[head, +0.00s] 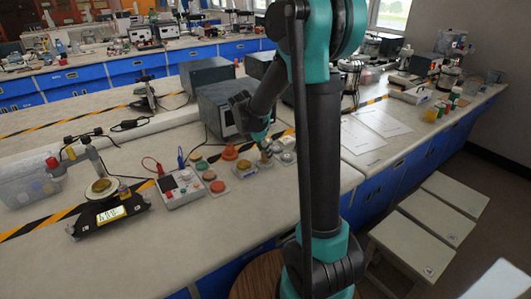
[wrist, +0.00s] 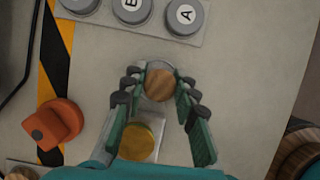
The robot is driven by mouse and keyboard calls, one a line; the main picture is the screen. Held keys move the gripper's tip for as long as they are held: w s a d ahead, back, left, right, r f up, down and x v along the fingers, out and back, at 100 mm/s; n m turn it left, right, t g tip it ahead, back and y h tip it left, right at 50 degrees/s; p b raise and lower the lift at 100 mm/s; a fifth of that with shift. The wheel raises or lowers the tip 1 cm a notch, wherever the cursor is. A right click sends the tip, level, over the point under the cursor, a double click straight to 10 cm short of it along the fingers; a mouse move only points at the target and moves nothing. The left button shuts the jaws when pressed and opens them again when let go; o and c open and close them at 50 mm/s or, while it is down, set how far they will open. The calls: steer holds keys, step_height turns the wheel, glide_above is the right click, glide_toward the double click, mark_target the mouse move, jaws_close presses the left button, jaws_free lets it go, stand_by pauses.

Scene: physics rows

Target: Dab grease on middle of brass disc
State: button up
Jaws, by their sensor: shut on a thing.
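My gripper (wrist: 160,88) is closed around a small round thing with a wooden-brown top (wrist: 160,84), its fingers on both sides of it. The thing's lower part is hidden, so I cannot tell whether it touches the bench. A yellow brass-coloured disc (wrist: 142,141) lies on a pale square plate just on my side of the held thing; it also shows in the head view (head: 244,164). I see no clear grease on its face. In the head view my gripper (head: 264,146) is low over the bench, right beside that disc.
Lettered grey round pieces (wrist: 185,14) stand beyond my gripper. An orange knob-like piece (wrist: 52,124) is at left. A meter box with leads (head: 180,188), a lit black scale (head: 110,213) and a grey box (head: 216,108) stand around. Papers (head: 362,134) lie on clear bench at right.

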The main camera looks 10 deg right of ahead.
stand_by(0.4)
steer(key=shift+r, duration=3.45)
